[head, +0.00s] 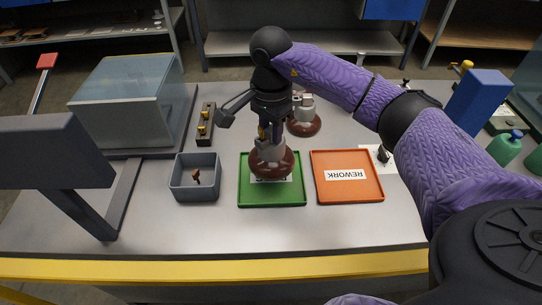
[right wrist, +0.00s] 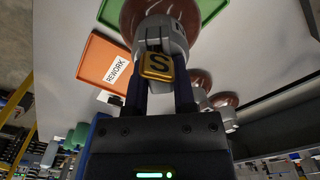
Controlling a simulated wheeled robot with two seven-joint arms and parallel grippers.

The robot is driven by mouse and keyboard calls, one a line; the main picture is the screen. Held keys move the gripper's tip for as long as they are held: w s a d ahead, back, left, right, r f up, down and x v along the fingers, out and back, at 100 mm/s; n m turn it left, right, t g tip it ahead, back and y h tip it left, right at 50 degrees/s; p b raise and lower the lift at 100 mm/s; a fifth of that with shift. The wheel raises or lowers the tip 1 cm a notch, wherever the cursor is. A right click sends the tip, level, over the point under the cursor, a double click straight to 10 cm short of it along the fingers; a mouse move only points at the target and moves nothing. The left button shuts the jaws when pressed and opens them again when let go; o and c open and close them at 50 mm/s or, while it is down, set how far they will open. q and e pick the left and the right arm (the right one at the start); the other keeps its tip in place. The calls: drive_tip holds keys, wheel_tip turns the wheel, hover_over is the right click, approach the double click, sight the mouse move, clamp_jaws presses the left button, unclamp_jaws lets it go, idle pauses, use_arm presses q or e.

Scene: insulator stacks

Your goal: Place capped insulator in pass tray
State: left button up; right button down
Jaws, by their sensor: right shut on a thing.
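My right gripper (head: 266,131) points down over the green tray (head: 291,199) and is shut on the grey cap of a brown insulator (head: 271,165). The insulator is upright, and its brown skirt covers most of the tray's white label. I cannot tell whether its base touches the tray floor. The green tray (right wrist: 196,9) shows behind the insulator there. My left gripper is not in view.
An orange tray labelled REWORK (head: 346,193) lies right of the green tray. A grey bin (head: 195,190) with a small brown piece stands left. Another brown insulator (head: 304,125) stands behind. A glass-like box (head: 130,103) is at the back left. The front table strip is clear.

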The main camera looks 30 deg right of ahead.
sight(271, 149)
wheel_tip(271, 149, down, 2)
drive_tip(key=shift+f, duration=0.1)
wheel_tip(271, 149, down, 3)
drive_tip(key=shift+f+b, duration=0.1)
drive_tip(key=shift+b, duration=0.5)
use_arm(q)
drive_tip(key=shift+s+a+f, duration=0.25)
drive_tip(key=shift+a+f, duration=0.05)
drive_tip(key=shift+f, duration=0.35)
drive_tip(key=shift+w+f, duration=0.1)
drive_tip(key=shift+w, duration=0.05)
use_arm(e)
drive_tip(key=shift+c, duration=2.2)
unclamp_jaws()
wheel_tip(271, 149, up, 12)
drive_tip(key=p, duration=0.3)
drive_tip(key=shift+f, duration=0.25)
drive_tip(key=shift+r, duration=0.4)
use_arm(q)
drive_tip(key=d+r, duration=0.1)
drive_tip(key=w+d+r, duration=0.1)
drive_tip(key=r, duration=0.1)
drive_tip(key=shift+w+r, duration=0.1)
